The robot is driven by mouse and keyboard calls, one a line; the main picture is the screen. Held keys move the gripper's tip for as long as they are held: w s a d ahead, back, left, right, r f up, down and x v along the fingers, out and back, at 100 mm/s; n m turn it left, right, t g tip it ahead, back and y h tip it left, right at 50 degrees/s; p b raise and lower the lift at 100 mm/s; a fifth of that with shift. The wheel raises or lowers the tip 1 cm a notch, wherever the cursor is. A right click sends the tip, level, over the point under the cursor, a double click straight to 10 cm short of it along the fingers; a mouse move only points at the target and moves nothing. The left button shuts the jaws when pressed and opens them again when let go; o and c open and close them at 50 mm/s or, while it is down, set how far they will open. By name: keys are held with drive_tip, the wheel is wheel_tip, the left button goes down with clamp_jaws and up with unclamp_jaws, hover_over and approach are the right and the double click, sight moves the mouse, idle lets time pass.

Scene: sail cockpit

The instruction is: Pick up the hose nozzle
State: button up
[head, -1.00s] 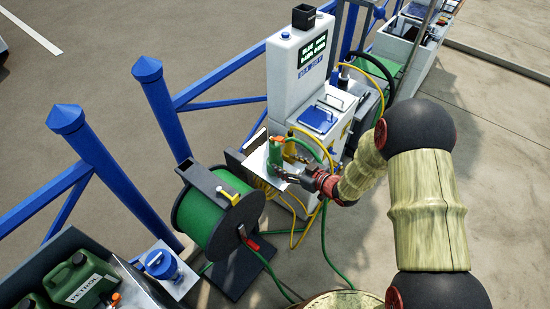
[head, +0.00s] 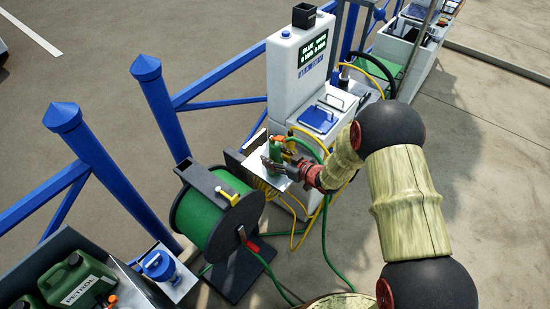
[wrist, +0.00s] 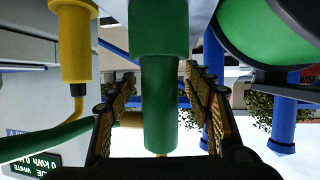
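The green hose nozzle (head: 277,147) stands upright at the small metal shelf on the side of the white pedestal. In the wrist view, which is upside down, the nozzle (wrist: 160,100) is a thick green cylinder between the two fingers. My gripper (head: 276,165) is at the nozzle in the head view and partly covers it. In the wrist view my gripper (wrist: 157,95) is open, with a finger on each side of the nozzle and a visible gap on both sides. The nozzle's far end is cut off at the picture edge.
A yellow nozzle-like fitting (wrist: 74,45) is close beside the green one. The white pedestal (head: 292,90) stands behind. A green hose reel (head: 205,215) is at the left, and loose green and yellow hoses hang below. Blue railing posts (head: 88,150) are further left.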

drive_tip(key=shift+s+f, duration=0.1)
clamp_jaws()
idle(0.4)
